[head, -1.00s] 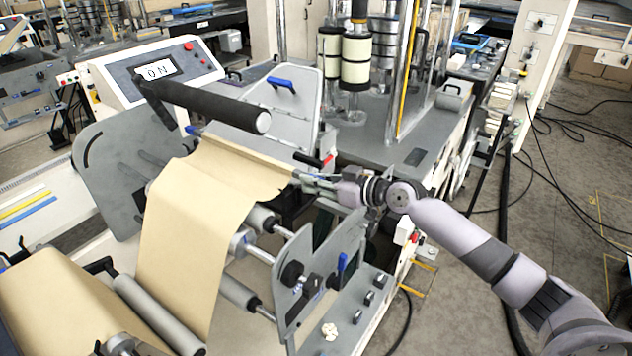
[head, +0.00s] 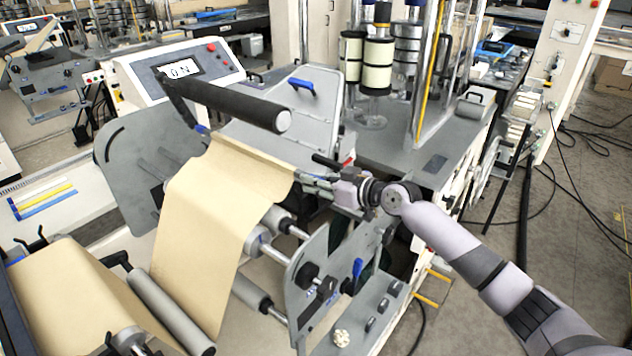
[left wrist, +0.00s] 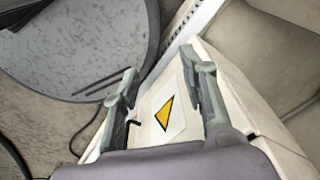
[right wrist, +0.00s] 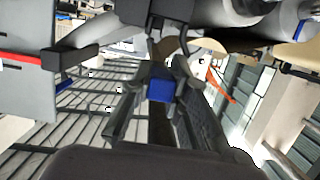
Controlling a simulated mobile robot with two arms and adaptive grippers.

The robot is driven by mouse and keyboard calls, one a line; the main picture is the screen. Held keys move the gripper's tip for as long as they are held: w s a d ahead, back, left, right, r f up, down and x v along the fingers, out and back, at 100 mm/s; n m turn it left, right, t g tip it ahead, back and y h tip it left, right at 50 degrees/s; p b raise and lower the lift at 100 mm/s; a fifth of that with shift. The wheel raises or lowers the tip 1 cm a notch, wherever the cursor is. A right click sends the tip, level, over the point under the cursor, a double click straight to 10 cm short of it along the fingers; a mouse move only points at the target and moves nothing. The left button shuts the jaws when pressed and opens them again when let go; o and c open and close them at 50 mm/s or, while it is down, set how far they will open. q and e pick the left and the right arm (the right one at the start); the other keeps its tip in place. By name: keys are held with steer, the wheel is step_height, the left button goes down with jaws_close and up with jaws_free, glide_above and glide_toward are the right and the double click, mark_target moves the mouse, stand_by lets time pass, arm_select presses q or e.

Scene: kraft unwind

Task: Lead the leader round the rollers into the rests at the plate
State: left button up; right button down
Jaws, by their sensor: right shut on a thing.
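The brown kraft leader (head: 205,220) runs from the roll (head: 65,300) at lower left, by a grey roller (head: 170,312), and rises to a straight upper edge. My right gripper (head: 312,184) is shut on the right end of that edge, above the near side plate (head: 318,270). In the right wrist view its fingers (right wrist: 155,90) close around a small blue piece (right wrist: 160,86). Grey rollers (head: 278,220) lie partly behind the sheet; a black roller (head: 235,106) is above. I cannot make out the rests. My left gripper (left wrist: 165,85) is open and empty, seen only in its wrist view.
The control box (head: 180,75) stands behind the far side plate (head: 140,165). A blue-handled guard panel (head: 300,105) and a column of spools (head: 375,60) stand behind the gripper. A white panel with a yellow triangle (left wrist: 165,115) lies beyond my left fingers.

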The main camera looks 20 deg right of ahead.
mark_target(306, 196)
steer(key=shift+f, duration=0.1)
steer(key=shift+f+b, duration=0.55)
steer(key=shift+b, duration=0.35)
steer(key=shift+f, duration=0.15)
steer(key=shift+s+f+b, duration=0.1)
steer(key=shift+f+b, duration=1.3)
steer(key=shift+b, duration=0.35)
steer(key=shift+f+b, duration=0.35)
steer(key=shift+b, duration=0.1)
steer(key=c, duration=1.5)
jaws_free()
steer(key=shift+a, duration=0.1)
steer(key=shift+o, duration=0.2)
